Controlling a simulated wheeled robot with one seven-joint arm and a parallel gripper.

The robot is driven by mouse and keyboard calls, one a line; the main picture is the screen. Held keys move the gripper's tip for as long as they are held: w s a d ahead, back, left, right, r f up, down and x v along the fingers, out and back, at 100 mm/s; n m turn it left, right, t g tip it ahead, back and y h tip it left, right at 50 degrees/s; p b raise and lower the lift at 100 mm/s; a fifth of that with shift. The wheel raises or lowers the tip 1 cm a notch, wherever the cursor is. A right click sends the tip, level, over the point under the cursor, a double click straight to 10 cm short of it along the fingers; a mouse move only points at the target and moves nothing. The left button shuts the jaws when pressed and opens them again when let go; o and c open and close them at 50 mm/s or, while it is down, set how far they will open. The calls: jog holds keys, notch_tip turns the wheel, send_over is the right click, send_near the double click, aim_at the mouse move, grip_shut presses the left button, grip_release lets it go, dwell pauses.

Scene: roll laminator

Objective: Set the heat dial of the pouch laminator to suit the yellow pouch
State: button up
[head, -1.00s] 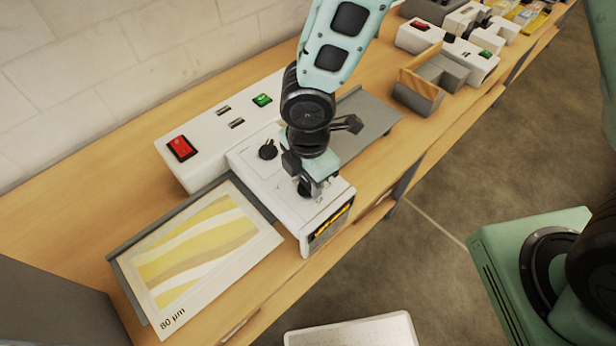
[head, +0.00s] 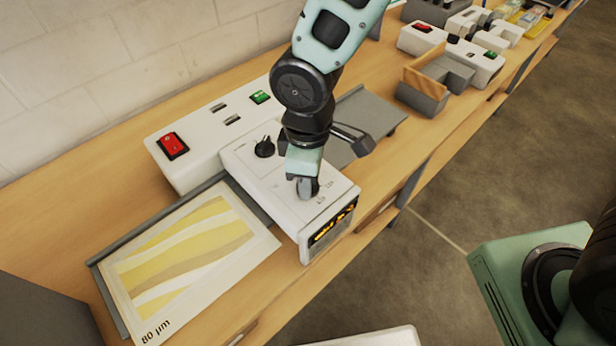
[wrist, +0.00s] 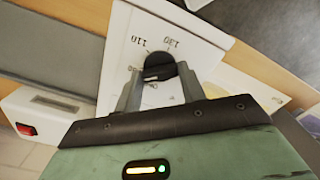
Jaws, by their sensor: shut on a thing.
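The white pouch laminator (head: 235,158) stands on the bench. My gripper (head: 306,186) points down at its front block and is shut on the dark heat dial (wrist: 160,68). In the wrist view, the scale printed around this dial shows 110 and 130, upside down, with other marks partly hidden by the fingers. The dial's exact setting cannot be read. The yellow pouch (head: 188,258), striped yellow and white and marked 80 µm, lies on the grey feed tray (head: 107,297) at the left.
A second black knob (head: 265,147) sits behind my gripper. A red switch (head: 173,146) and a green switch (head: 260,97) are on the rear housing. An orange display (head: 332,229) on the front is too small to read. A grey holder (head: 425,92) and other devices stand farther right.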

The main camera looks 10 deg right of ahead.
jog(key=shift+m, duration=0.6)
jog(key=shift+b, duration=0.3)
jog(key=o, duration=1)
notch_tip(320, 180, up, 18)
jog(key=shift+f+b, duration=0.25)
jog(key=shift+b, duration=0.95)
